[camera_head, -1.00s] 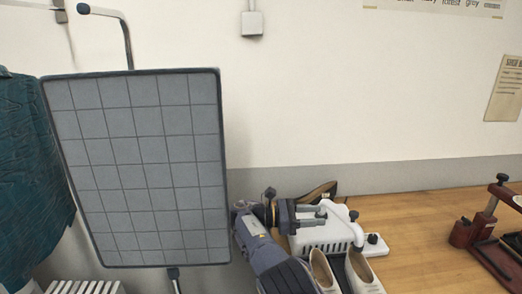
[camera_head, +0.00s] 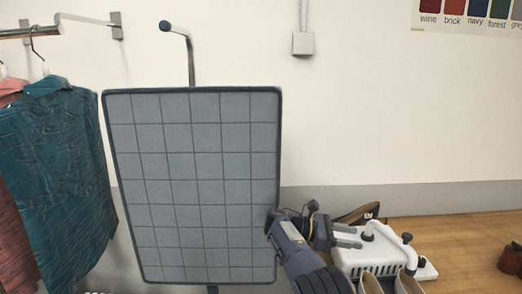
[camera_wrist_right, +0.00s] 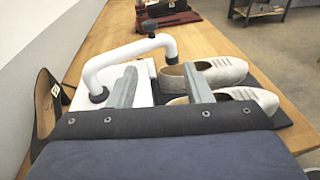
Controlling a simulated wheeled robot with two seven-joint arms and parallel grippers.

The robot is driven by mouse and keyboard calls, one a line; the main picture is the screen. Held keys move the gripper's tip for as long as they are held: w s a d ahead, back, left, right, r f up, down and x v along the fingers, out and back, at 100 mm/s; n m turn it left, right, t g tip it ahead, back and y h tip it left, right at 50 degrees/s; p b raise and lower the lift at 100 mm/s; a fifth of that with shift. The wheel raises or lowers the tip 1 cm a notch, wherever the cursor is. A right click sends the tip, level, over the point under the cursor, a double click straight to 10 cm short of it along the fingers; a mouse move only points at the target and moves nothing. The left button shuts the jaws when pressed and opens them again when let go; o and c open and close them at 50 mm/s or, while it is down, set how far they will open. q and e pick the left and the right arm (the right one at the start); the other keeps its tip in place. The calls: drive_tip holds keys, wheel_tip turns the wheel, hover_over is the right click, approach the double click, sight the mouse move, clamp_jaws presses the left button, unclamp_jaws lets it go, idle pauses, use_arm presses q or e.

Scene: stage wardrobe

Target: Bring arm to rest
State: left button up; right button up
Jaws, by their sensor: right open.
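My right gripper (camera_head: 361,238) is open and empty, its fingers pointing right above the white appliance with a curved handle (camera_head: 385,262). In the right wrist view my right gripper (camera_wrist_right: 161,82) has its two grey fingers spread apart. The white handle (camera_wrist_right: 130,50) rises behind and left of the left finger, and a pale shoe (camera_wrist_right: 218,70) lies beyond the right finger. I cannot tell whether a finger touches anything. My left gripper is not in view.
A gridded grey panel (camera_head: 195,190) on a stand is close left of my right arm. Teal clothing (camera_head: 60,170) hangs from a rail at left. A second pale shoe (camera_wrist_right: 240,100) and a dark shoe (camera_wrist_right: 45,105) flank the gripper. The wooden table (camera_head: 465,235) has bare room at right.

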drive_tip(key=s+d+m+y, duration=0.7)
drive_tip(key=s+d+y, duration=0.45)
drive_tip(key=s, duration=0.45)
drive_tip(key=s+a+f+m+t+y, duration=0.1)
drive_tip(key=s+a+m+t+y, duration=0.2)
drive_tip(key=s+a, duration=0.5)
drive_tip(key=s+a+m+t+y, duration=0.4)
drive_tip(key=s+a+m, duration=0.3)
drive_tip(key=s, duration=0.9)
drive_tip(key=shift+a+f+m+y, duration=0.4)
drive_tip(key=shift+m+y, duration=0.2)
drive_tip(key=shift+y, duration=0.15)
drive_tip(key=shift+s+d, duration=0.15)
